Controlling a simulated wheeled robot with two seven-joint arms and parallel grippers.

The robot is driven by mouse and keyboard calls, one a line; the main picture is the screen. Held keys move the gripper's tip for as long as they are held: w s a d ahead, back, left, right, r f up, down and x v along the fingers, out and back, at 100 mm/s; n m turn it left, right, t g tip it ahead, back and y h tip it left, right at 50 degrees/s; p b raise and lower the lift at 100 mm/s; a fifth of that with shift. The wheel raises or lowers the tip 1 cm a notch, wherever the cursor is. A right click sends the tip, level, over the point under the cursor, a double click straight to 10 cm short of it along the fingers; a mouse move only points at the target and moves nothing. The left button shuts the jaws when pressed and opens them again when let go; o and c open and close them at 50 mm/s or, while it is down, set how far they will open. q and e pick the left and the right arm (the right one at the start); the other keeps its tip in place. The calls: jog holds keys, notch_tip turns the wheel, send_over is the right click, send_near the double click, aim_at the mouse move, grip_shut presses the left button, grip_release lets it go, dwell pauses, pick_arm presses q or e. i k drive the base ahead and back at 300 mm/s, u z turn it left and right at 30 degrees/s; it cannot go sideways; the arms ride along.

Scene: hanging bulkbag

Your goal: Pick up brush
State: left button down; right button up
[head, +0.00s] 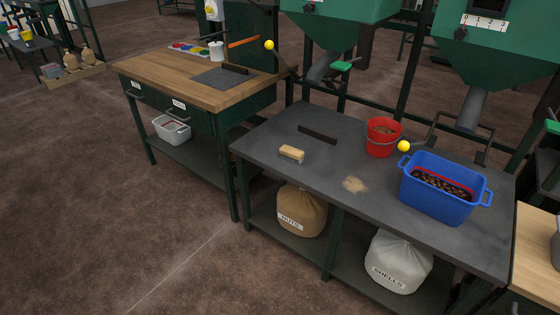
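The brush (291,154) lies on the dark grey table (335,190), near its left part. It looks like a small block with a light wooden top and paler bristles below. Nothing touches it from above. Neither of my grippers shows in the head view, so I cannot see where they are relative to the brush.
A dark bar (317,134) lies behind the brush. A tan crumb pile (355,185), a red bucket (381,138) and a blue tub (436,200) are to its right. Green machines (345,10) with chutes hang behind. A wooden workbench (170,75) stands left.

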aim_at(289, 153)
jog(key=u, duration=0.65)
jog(key=i, duration=2.05)
jog(key=z, duration=1.05)
jog(key=i, duration=0.4)
jog(key=z, duration=0.3)
